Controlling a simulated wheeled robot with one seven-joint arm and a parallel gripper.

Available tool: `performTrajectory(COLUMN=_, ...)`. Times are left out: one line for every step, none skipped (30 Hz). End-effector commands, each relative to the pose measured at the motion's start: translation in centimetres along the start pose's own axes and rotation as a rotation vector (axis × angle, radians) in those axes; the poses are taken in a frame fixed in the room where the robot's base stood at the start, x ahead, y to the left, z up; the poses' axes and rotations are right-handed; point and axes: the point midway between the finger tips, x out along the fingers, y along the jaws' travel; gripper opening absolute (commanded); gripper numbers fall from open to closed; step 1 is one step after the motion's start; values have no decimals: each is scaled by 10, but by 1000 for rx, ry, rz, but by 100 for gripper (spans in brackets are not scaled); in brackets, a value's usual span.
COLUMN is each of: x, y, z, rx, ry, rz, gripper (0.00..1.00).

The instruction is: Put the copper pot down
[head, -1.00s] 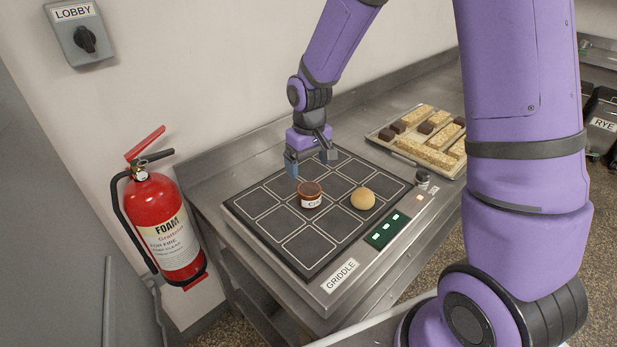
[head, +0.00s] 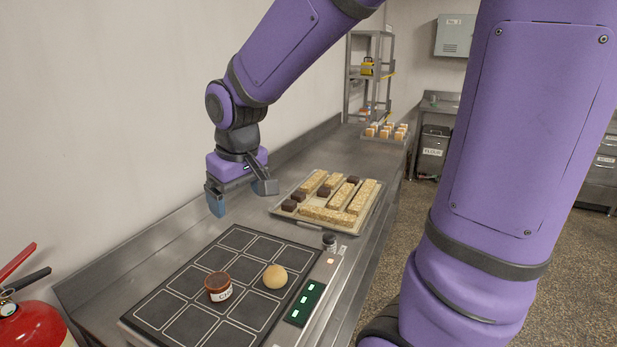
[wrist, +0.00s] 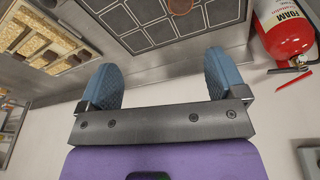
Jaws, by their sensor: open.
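The copper pot (head: 219,287), small and brown-red with a white label, stands upright on a square of the dark griddle (head: 160,310). Part of it also shows at the top edge of the wrist view (wrist: 180,5). My gripper (head: 241,202) is open and empty. It hangs above the steel counter beyond the griddle, apart from the pot. In the wrist view, its two blue fingertips (wrist: 163,82) are spread wide with nothing between them.
A round bun (head: 275,276) sits on the griddle right of the pot. A tray (head: 347,228) of oat bars and dark cubes lies beyond the griddle. Another tray (head: 372,139) is farther back. A red fire extinguisher (head: 32,328) is at lower left. Bare counter lies between the trays.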

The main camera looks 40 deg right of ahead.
Motion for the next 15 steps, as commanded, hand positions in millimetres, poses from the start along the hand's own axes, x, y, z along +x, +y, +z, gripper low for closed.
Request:
performTrajectory(x=-16, y=2, z=10, rx=11, ry=28, rz=4, gripper=90)
performTrajectory(x=-23, y=4, z=16, rx=18, ry=39, rz=5, gripper=90)
performTrajectory(x=-33, y=5, z=25, rx=27, ry=55, rz=7, gripper=90)
performTrajectory(x=-40, y=6, z=31, rx=34, ry=67, rz=8, gripper=90)
performTrajectory(x=-46, y=7, z=37, rx=40, ry=79, rz=8, gripper=90)
performTrajectory(x=-54, y=8, z=46, rx=49, ry=94, rz=9, gripper=90)
performTrajectory(x=-60, y=9, z=53, rx=55, ry=106, rz=9, gripper=90)
performTrajectory(x=-66, y=10, z=60, rx=62, ry=119, rz=8, gripper=90)
performTrajectory(x=-73, y=11, z=69, rx=71, ry=134, rz=7, gripper=90)
performTrajectory(x=-78, y=12, z=76, rx=77, ry=146, rz=6, gripper=90)
performTrajectory(x=-83, y=12, z=83, rx=84, ry=158, rz=4, gripper=90)
performTrajectory(x=-89, y=12, z=93, rx=92, ry=173, rz=2, gripper=90)
performTrajectory(x=-93, y=13, z=99, rx=97, ry=183, rz=1, gripper=90)
performTrajectory(x=-96, y=13, z=106, rx=102, ry=194, rz=-1, gripper=90)
performTrajectory(x=-100, y=13, z=113, rx=108, ry=207, rz=-3, gripper=90)
